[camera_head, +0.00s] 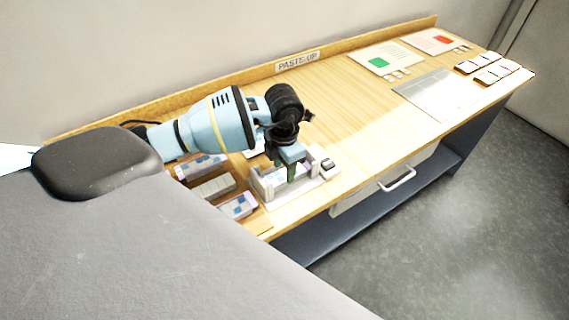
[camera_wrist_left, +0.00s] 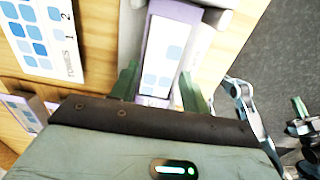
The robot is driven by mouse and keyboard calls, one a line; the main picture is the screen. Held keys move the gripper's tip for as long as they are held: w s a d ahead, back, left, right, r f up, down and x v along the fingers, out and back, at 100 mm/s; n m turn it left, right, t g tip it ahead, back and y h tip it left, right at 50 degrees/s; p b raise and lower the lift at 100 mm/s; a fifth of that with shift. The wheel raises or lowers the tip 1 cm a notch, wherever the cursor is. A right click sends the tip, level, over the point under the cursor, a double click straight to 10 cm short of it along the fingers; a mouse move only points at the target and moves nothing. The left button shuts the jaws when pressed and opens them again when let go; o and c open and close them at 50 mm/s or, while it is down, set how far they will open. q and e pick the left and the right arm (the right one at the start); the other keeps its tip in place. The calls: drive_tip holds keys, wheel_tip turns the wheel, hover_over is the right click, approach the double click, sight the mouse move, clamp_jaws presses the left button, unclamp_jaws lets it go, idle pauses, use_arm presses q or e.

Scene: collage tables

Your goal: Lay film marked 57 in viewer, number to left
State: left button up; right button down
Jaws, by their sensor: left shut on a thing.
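My left gripper (camera_head: 290,172) points down at the near left part of the table, over a white open-topped holder (camera_head: 268,198) that may be the viewer. In the left wrist view its green fingers (camera_wrist_left: 160,90) are on either side of a purple-edged strip with blue squares (camera_wrist_left: 163,45), and they are shut on it. The strip looks like a film; I cannot read a number on it. Whether it touches the holder's floor is hidden.
Several blocks with blue-and-white faces (camera_head: 213,187) lie left of the holder. A small dark-topped item (camera_head: 328,166) stands to its right. A white card with blue squares (camera_wrist_left: 38,32) lies nearby. The middle of the wooden table (camera_head: 355,125) is clear; a grey panel (camera_head: 437,94) lies farther right.

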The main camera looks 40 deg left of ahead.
use_arm(q)
drive_tip(key=o, duration=1)
drive_tip(key=shift+r, duration=0.15)
wheel_tip(320, 180, up, 8)
drive_tip(key=shift+f, duration=0.2)
